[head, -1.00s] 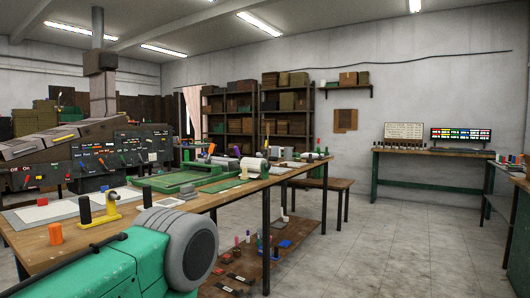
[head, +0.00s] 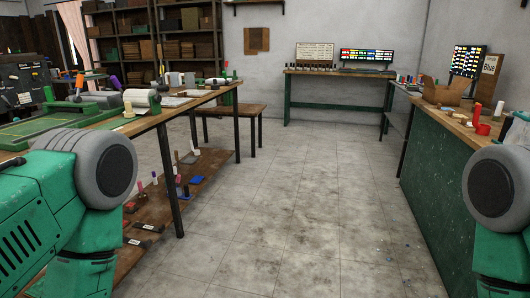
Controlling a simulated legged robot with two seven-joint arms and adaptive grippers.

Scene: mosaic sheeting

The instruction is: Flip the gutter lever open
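I cannot pick out the gutter lever by name. A dark machine panel (head: 22,88) with small controls is cut off by the left edge of the head view; its labels are too small to read. On the left workbench (head: 190,103), a green flat frame (head: 55,122) lies near devices with an orange handle (head: 80,80) and a purple handle (head: 115,82). Green and grey links of both my arms show at the lower left and lower right. Neither gripper is in view.
A wide strip of tiled floor (head: 285,215) is clear ahead. A green-sided bench (head: 445,170) with a cardboard box and red cylinders runs along the right. A low shelf (head: 190,185) under the left workbench holds small items. A table (head: 340,73) stands at the far wall.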

